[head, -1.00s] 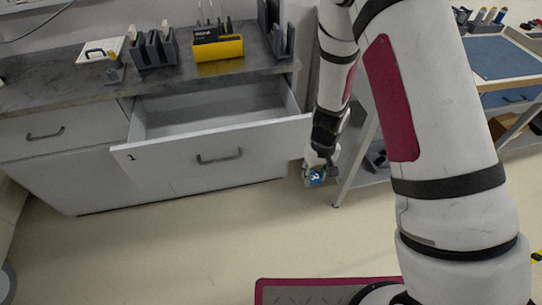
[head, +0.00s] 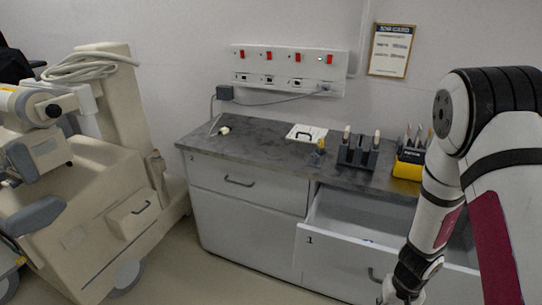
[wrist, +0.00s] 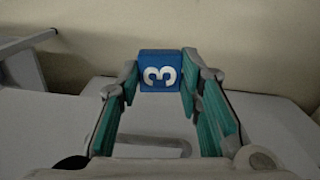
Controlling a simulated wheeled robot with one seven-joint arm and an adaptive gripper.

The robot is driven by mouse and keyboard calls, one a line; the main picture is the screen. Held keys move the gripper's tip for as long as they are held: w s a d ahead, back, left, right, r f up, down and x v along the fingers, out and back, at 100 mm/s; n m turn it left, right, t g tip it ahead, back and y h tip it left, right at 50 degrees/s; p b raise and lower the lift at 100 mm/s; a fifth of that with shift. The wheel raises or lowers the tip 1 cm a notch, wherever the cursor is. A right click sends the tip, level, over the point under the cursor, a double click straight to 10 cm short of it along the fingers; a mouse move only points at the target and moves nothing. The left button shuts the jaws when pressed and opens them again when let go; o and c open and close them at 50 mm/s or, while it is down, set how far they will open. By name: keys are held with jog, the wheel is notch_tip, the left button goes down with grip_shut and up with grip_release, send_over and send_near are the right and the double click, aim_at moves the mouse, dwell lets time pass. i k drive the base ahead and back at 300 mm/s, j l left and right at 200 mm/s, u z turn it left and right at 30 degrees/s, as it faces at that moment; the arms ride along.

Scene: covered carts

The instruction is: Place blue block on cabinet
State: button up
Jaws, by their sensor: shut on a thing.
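A blue block (wrist: 160,72) with a white number 3 sits between the fingertips of my gripper (wrist: 160,80) in the wrist view. The gripper is shut on it. In the head view my gripper (head: 396,292) is low at the bottom edge, in front of the open drawer of the cabinet; the block cannot be made out there. The cabinet (head: 250,140) has a dark grey top and light grey fronts. Its drawer marked 1 (head: 335,255) is pulled out; the left drawer (head: 245,182) is shut.
On the cabinet top stand a white tray (head: 297,132), a small grey and yellow item (head: 318,152), a dark rack (head: 356,154) and a yellow box (head: 407,168). The top's left part is mostly clear. A large beige machine (head: 90,200) stands left. A small bluish spot shows in the open drawer.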

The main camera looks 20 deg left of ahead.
aim_at(256, 134)
jog(key=i+j+u, duration=0.1)
jog(key=u, duration=0.35)
jog(key=i+j+u, duration=0.1)
jog(key=j+u, duration=0.2)
jog(key=u, duration=0.15)
jog(key=i+j+u, duration=0.1)
jog(key=u, duration=0.3)
jog(key=i+u, duration=0.2)
jog(key=u, duration=0.25)
jog(key=i+j+u, duration=0.15)
jog(key=u, duration=0.15)
jog(key=i+u, duration=0.35)
jog(key=i+j+z, duration=0.2)
jog(key=i+z, duration=0.4)
jog(key=z, duration=0.25)
jog(key=i+z, duration=0.15)
jog(key=z, duration=0.25)
jog(key=i+j+z, duration=0.1)
jog(key=z, duration=0.3)
jog(key=i+j+z, duration=0.1)
jog(key=z, duration=0.35)
